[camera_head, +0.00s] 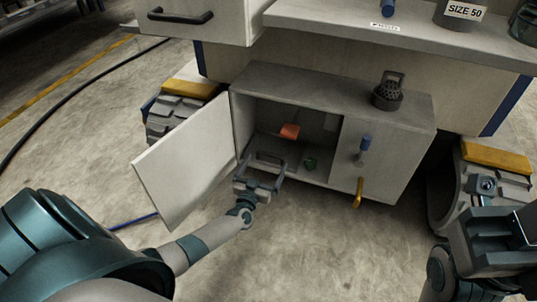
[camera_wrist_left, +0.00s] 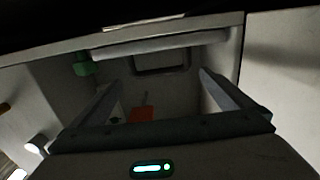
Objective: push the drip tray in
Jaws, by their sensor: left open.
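A low grey cabinet (camera_head: 385,150) stands with its left door (camera_head: 185,160) swung open. My left gripper (camera_head: 268,160) is open at the mouth of the open compartment, fingers pointing inward. Both fingers frame the wrist view (camera_wrist_left: 162,95), with nothing clasped between them. Inside are an orange piece (camera_head: 289,131), also in the wrist view (camera_wrist_left: 143,114), and a small green piece (camera_head: 310,163), also there (camera_wrist_left: 84,66). I cannot clearly make out the drip tray; a dark rectangular frame (camera_wrist_left: 160,58) shows beyond the fingers. My right arm (camera_head: 470,262) is at lower right; its finger state is unclear.
The closed right part of the cabinet has a blue handle (camera_head: 364,146) and a yellow handle (camera_head: 358,191). A dark perforated holder (camera_head: 387,92) stands on top. A drawer with a black handle (camera_head: 180,16) overhangs at upper left. The floor in front is clear.

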